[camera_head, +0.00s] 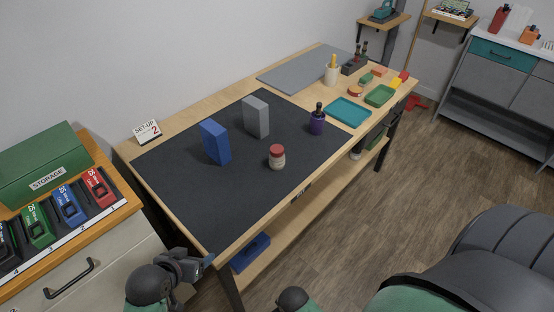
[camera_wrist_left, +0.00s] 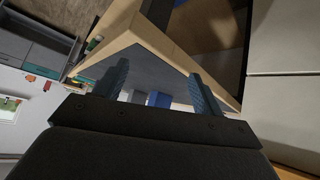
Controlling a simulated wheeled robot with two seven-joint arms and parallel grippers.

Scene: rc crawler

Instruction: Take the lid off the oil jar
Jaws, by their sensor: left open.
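The jar with a red lid (camera_head: 277,150) and pale body (camera_head: 277,163) stands upright on the dark mat (camera_head: 190,195), with the lid seated on top. I take it to be the oil jar. My left gripper (camera_head: 207,262) is open and empty, beyond the table's near edge, in front of and left of the jar. In the left wrist view its two fingers (camera_wrist_left: 160,85) are spread apart towards the table corner, with nothing between them. I cannot make out the jar in that view. My right gripper is not visible.
A blue block (camera_head: 215,142) and a grey block (camera_head: 255,117) stand behind the jar. A purple holder (camera_head: 317,122) is to its right. A teal tray (camera_head: 347,112) and green tray (camera_head: 380,95) lie farther right. The mat's front left is clear.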

